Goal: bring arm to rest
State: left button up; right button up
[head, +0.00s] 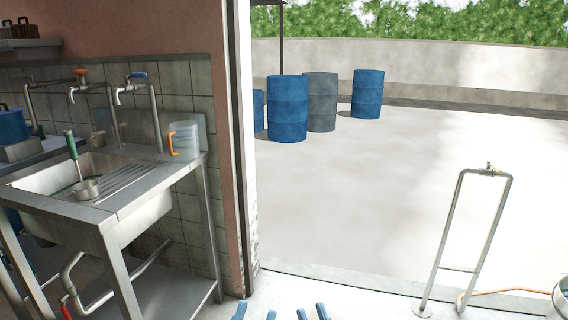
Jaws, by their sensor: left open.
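My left gripper (255,313) shows only as blue fingertips at the bottom edge of the head view. Its tips stand apart with bare floor between them. My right gripper (311,313) is just to its right, also cut off by the bottom edge. Its blue tips are apart too, and nothing shows between them. Both arms and the rest of both grippers are out of the picture. Both grippers are low, in front of the doorway and right of the sink unit (120,204).
A door frame (235,150) divides room and yard. A metal pipe stand (472,215) is at right. Blue barrels (288,108) stand outside; the yard floor between is clear.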

pick_arm(q)
jog(key=s+a+f+g+y+p, duration=0.1)
jog(key=a+f+g+y+p, duration=0.25)
jog(key=f+g+p, duration=0.75)
pick_arm(e)
jog(key=s+d+f+g+h+p, duration=0.1)
jog(key=d+f+g+h+p, duration=0.2)
jog(key=f+g, duration=0.75)
pick_arm(q)
jog(key=s+a+f+g+y+p, duration=0.1)
jog(key=s+a+g+y+p, duration=0.2)
jog(key=s+g+p, duration=0.6)
jog(key=s+a+g, duration=0.1)
jog(key=s+a, duration=0.1)
jog(key=s, duration=0.4)
jog(key=shift+n, duration=0.4)
pick_arm(e)
jog(key=s+d+g+h, duration=0.1)
jog(key=s+d+g, duration=0.1)
jog(key=s+g, duration=0.3)
jog(key=s+d+f+g+h, duration=0.1)
jog(key=s+g, duration=0.4)
jog(key=s, duration=0.5)
jog(key=shift+d+f+m+h, duration=0.35)
jog(key=shift+d+h, duration=0.45)
jog(key=shift+d, duration=0.45)
jog(key=shift+g, duration=0.25)
